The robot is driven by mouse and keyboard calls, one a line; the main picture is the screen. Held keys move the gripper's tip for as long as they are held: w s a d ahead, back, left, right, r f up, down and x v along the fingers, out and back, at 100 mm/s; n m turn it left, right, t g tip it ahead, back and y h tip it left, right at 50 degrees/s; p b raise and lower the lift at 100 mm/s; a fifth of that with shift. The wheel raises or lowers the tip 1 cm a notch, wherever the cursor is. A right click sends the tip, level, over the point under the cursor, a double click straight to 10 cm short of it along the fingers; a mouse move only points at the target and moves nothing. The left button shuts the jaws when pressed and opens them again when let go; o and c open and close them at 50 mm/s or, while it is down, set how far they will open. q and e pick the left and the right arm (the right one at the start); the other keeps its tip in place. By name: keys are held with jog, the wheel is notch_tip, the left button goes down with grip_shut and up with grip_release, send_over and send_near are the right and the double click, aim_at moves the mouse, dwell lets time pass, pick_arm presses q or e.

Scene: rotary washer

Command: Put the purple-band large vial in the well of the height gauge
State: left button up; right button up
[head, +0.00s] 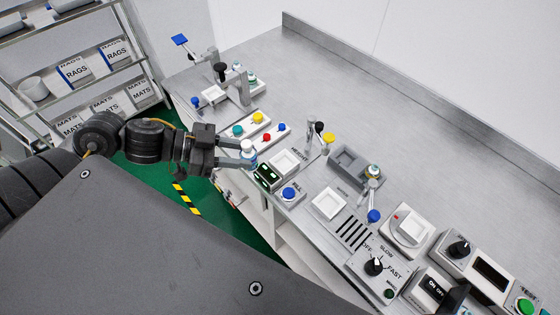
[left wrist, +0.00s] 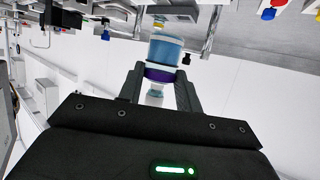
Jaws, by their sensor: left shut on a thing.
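My left gripper (head: 240,156) reaches in from the left and is shut on the purple-band large vial (head: 248,157). In the left wrist view the vial (left wrist: 165,52) has blue contents and a purple band (left wrist: 160,74), between the two fingers. In the head view it is held close to the bench's front edge, just left of a unit with a white square well (head: 285,161). Lettering by this well seems to read HEIGHT, so I take it as the height gauge. The vial looks apart from the well. My right gripper is not in view.
A green-lit display (head: 267,176) and a blue FILL button (head: 289,193) sit near the vial. A post with black and yellow knobs (head: 318,133) stands behind the well. The back of the steel bench (head: 400,130) is clear.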

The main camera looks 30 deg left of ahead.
pick_arm(q)
jog(key=w+d+f+p, duration=0.2)
jog(key=w+f, duration=0.1)
jog(key=w, duration=0.3)
send_over(277, 156)
jog(key=s, duration=0.3)
jog(key=f, duration=0.4)
jog(key=shift+w+d+f, duration=0.15)
jog(key=shift+d+f, duration=0.25)
jog(key=shift+w+d+f, duration=0.2)
jog(key=shift+w+f, duration=0.3)
jog(key=shift+f, duration=0.15)
notch_tip(277, 156, down, 2)
jog(key=shift+f, duration=0.15)
jog(key=shift+s+f, duration=0.1)
jog(key=shift+f, duration=0.25)
jog(key=shift+f, duration=0.15)
jog(key=o, duration=1.1)
jog(key=shift+c, duration=0.2)
